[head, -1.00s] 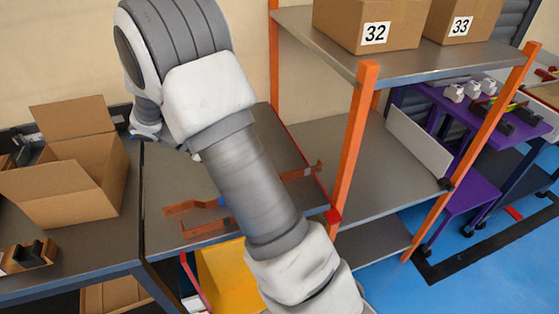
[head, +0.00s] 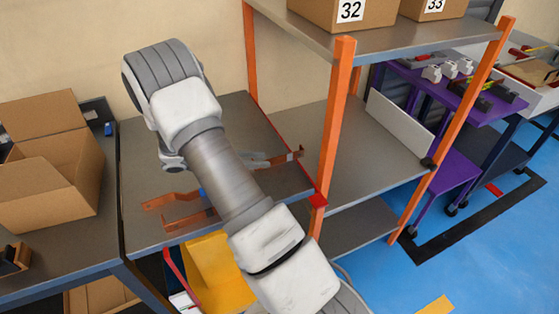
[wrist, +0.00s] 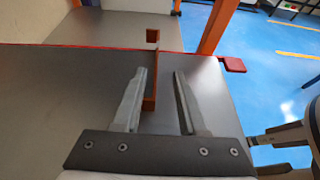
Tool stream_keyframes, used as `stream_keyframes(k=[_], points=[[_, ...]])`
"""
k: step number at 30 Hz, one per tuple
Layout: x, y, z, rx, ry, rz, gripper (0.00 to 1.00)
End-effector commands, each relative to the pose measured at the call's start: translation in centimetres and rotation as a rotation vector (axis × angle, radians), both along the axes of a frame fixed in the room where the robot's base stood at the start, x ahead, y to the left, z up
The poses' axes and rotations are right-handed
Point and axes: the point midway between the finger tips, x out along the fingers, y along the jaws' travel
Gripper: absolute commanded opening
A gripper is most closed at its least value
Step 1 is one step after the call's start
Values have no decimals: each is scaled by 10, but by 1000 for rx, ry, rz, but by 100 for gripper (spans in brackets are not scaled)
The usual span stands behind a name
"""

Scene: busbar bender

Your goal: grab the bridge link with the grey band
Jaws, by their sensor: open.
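My gripper (wrist: 159,75) is open in the wrist view, low over the grey bench. A copper link (wrist: 151,90) with an upturned far end runs between the fingers, closer to the left finger; I see no gap beside that finger clearly. In the head view, this link's end (head: 297,153) shows just right of my gripper (head: 279,159). Two more copper links lie left of my arm: one (head: 165,201) near a blue band, and one (head: 185,222) closer to the bench front. I can make out no grey band; my arm and gripper hide parts of the links.
An orange-post shelf (head: 335,130) with numbered boxes (head: 345,12) stands right of the bench (head: 145,160). A red block (head: 318,201) sits at the bench corner. An open cardboard box (head: 45,185) is at left. A yellow bin (head: 217,270) is below the front edge.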

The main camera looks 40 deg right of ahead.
Motion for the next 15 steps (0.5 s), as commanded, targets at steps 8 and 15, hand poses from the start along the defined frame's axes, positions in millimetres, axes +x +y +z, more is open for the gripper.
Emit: stream_keyframes(k=[8, 15], points=[[-5, -21, -9, 0, 1, -1, 41], [-9, -53, -23, 0, 0, -2, 41]])
